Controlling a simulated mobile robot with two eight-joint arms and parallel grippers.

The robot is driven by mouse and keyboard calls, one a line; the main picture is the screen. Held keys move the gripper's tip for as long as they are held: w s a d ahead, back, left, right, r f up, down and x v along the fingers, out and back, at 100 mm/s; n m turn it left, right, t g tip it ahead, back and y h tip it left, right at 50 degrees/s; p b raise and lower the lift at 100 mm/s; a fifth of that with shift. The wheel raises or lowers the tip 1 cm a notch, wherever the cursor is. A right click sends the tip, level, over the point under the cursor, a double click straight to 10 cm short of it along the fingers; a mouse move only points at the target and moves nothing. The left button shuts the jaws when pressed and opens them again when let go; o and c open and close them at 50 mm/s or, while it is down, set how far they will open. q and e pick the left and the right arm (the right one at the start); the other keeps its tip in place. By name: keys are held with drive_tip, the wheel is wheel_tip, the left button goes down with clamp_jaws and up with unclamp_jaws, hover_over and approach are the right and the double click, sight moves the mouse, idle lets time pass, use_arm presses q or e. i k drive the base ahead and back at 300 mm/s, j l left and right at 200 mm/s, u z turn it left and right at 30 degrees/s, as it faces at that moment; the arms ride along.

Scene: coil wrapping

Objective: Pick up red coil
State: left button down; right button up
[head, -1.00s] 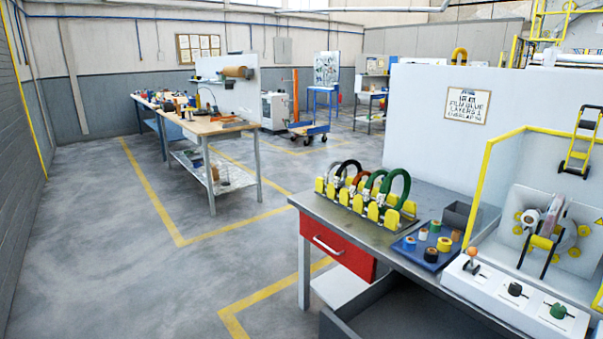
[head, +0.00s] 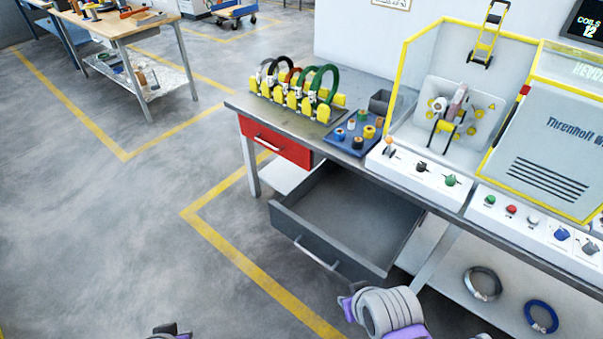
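A reddish-brown coil (head: 291,75), the only one of that colour in the rack, stands upright in a yellow coil rack (head: 319,113) on the workbench. Black and green coils stand around it and partly hide it. No gripper is on it. One of my arms shows at the bottom, right of centre, as a white and purple link, and a small dark part of mine shows at the bottom left. No fingertips of either gripper can be seen.
The workbench (head: 228,102) has a red drawer (head: 275,142) and an open grey drawer (head: 320,222) jutting over the floor. A blue tray (head: 345,141) of small rolls and a yellow-framed machine (head: 397,85) stand right of the rack. The floor (head: 85,235) at left is clear.

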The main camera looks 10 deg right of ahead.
sight(455, 107)
drive_tip(key=z, duration=1.5)
drive_tip(key=u, duration=0.45)
drive_tip(key=i+l+u, duration=0.1)
drive_tip(key=u, duration=0.35)
drive_tip(key=l+u, duration=0.4)
drive_tip(key=i+l+u, duration=0.1)
drive_tip(key=u, duration=0.35)
drive_tip(key=l+u, duration=0.2)
drive_tip(key=l, duration=0.35)
drive_tip(key=k+l+u, duration=0.1)
drive_tip(key=l+u, duration=0.15)
drive_tip(key=l, duration=0.25)
